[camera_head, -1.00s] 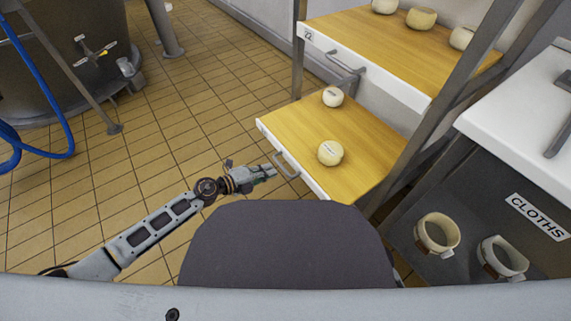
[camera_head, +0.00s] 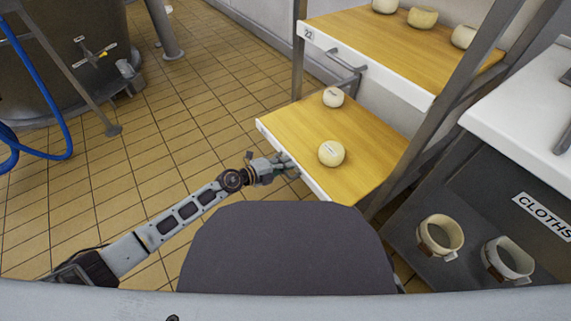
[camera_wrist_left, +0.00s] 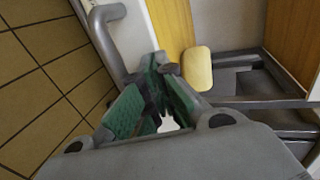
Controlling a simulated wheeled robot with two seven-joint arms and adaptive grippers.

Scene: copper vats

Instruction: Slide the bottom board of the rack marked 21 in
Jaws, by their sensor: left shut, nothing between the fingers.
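The bottom board (camera_head: 310,130) of the rack is a wooden shelf with a white front edge, and it sticks out from the rack. Two pale cheeses (camera_head: 331,153) (camera_head: 333,97) stand on it. My left gripper (camera_head: 290,168) is at its front edge, shut and empty, and mostly hides the board's handle. In the left wrist view, the green finger pads (camera_wrist_left: 157,82) meet close to the white edge, and the grey handle (camera_wrist_left: 106,42) shows beside them. I cannot tell whether they touch. My right gripper is not in view.
The upper board (camera_head: 410,50), with a tag that looks like 22 (camera_head: 308,33), holds several cheeses. A counter with a cloths label (camera_head: 540,213) and two ring moulds (camera_head: 440,236) stand at right. A metal vat (camera_head: 60,60) and blue hose stand at left. The tiled floor between is clear.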

